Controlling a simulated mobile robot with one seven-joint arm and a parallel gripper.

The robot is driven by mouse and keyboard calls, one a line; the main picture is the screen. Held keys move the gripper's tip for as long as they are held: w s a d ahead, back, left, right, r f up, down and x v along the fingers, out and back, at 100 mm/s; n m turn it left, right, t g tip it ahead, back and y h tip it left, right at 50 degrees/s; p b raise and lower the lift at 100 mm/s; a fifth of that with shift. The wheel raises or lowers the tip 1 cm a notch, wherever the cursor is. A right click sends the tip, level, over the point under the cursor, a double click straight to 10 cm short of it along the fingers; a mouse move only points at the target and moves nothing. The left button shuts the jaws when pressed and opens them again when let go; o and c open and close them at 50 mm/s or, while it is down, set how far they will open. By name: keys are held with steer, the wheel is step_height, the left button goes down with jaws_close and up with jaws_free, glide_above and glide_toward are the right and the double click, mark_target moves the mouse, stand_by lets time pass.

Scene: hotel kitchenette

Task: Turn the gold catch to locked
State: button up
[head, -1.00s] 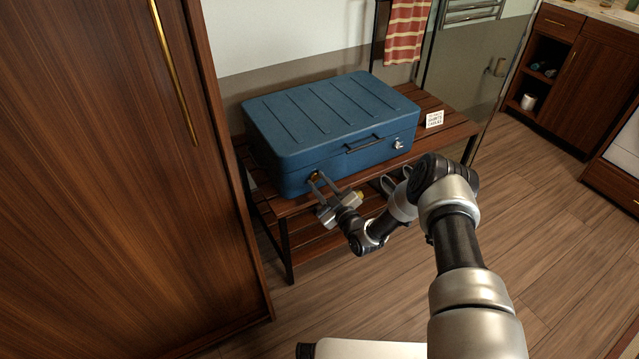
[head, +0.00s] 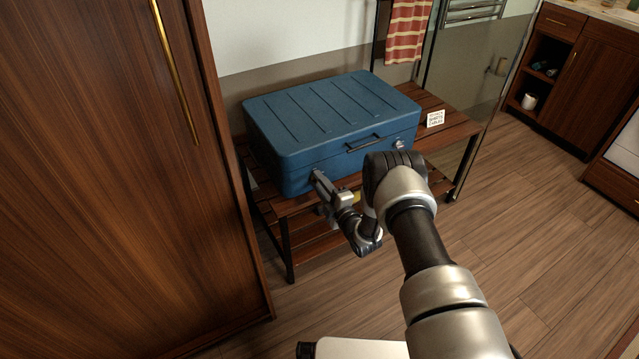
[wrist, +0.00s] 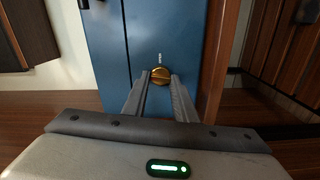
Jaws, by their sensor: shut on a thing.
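A blue hard-shell suitcase (head: 330,112) lies flat on a slatted wooden rack, with its lid down. The gold catch (wrist: 160,76) is a round knob on the suitcase's front face, near its left end. Small pale marks show beside it in the wrist view. My gripper (wrist: 160,82) is shut on the gold catch, one finger on each side of it. In the head view my gripper (head: 316,176) reaches the suitcase front edge-on and hides the catch. I cannot tell from the marks which setting the catch points to.
A silver catch (head: 398,144) sits at the right of the suitcase front, beyond the dark handle (head: 364,143). A tall wooden wardrobe (head: 100,190) stands close on the left. The floor to the right is clear.

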steer(key=shift+d+f+n, duration=0.1)
steer(key=shift+n, duration=0.7)
steer(key=o, duration=1)
steer(key=shift+o, duration=0.2)
steer(key=p+v, duration=0.4)
steer(key=v, duration=1.3)
steer(key=shift+s, duration=0.2)
steer(key=shift+d, duration=0.1)
